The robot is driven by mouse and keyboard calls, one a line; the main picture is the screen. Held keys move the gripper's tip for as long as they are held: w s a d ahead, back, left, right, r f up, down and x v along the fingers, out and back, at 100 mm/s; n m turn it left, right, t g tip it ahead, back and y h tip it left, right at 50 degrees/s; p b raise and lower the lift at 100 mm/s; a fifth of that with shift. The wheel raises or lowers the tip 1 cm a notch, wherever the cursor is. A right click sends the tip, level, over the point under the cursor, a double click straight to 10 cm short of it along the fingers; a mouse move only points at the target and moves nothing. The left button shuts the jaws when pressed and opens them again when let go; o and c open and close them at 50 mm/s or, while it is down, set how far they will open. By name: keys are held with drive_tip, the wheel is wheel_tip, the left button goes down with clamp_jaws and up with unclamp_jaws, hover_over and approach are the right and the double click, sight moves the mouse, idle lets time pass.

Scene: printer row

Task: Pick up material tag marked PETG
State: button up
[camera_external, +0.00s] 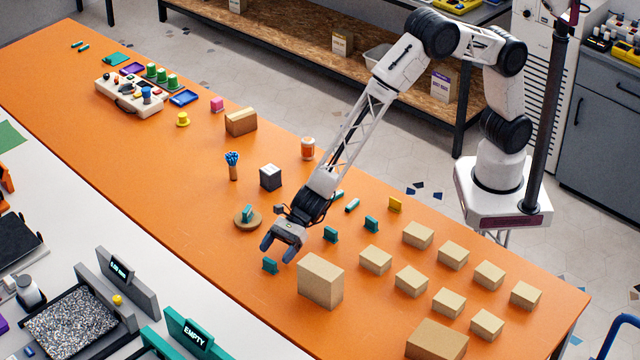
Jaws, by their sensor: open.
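Several small teal tag-like pieces stand on the orange table (200,180). One teal piece (270,267) stands just in front of my gripper, another (330,234) to its right, and a third (371,224) farther right. A teal piece (248,213) also sits on a round wooden disc (241,224) to the left of my wrist. No lettering is readable on any of them, so I cannot tell which is marked PETG. My gripper (277,251) is open and empty, with its fingers spread low over the table; I cannot tell whether it touches the nearest piece.
A tall cardboard box (320,281) stands close right of my gripper. Several small boxes (417,235) fill the right side. A dark cube (270,177), an orange-white jar (308,148) and a cup of blue sticks (232,165) stand behind. The left-front orange surface is clear.

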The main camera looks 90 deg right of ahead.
sight(268, 271)
drive_tip(key=shift+x, duration=2.55)
drive_tip(key=shift+s+f, duration=0.1)
drive_tip(key=c, duration=1)
drive_tip(key=shift+r, duration=5.05)
